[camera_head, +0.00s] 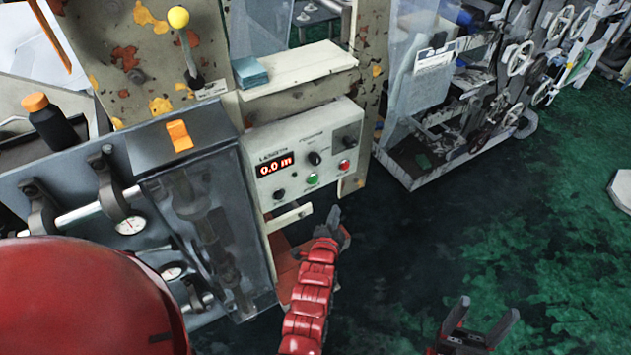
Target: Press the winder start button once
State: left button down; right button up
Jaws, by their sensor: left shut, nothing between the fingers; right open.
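A pale winder control panel (303,155) carries a red display (275,165) reading 0.0 m. A green button (312,179) sits low on its face, and a red button (345,166) is further right. Dark knobs are beside them. I cannot read the button labels. My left gripper (334,217) is shut and empty, pointing up just below the panel, under and slightly right of the green button, apart from it in the picture. My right gripper (483,316) is open and empty at the bottom right, over the floor, away from the panel.
A shelf (300,66) with a blue-green pad (251,71) is above the panel. A yellow-knobbed lever (186,48) and an orange switch (179,136) are to the left. A clear-covered housing (208,225) stands left of my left gripper. Green-stained floor (520,215) is open at right.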

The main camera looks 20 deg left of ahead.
aim_at(313, 180)
pick_arm(q)
jog(key=shift+w, duration=0.1)
jog(key=shift+a, duration=0.15)
jog(key=w+a+b, duration=0.3)
jog(key=w+a, duration=0.2)
jog(key=a, duration=0.1)
jog(key=shift+w+a, duration=0.2)
jog(key=shift+a, duration=0.2)
dwell(0.4)
jog(key=shift+b, duration=0.35)
dwell(1.3)
jog(key=shift+w+a, duration=0.25)
jog(key=shift+a, duration=0.05)
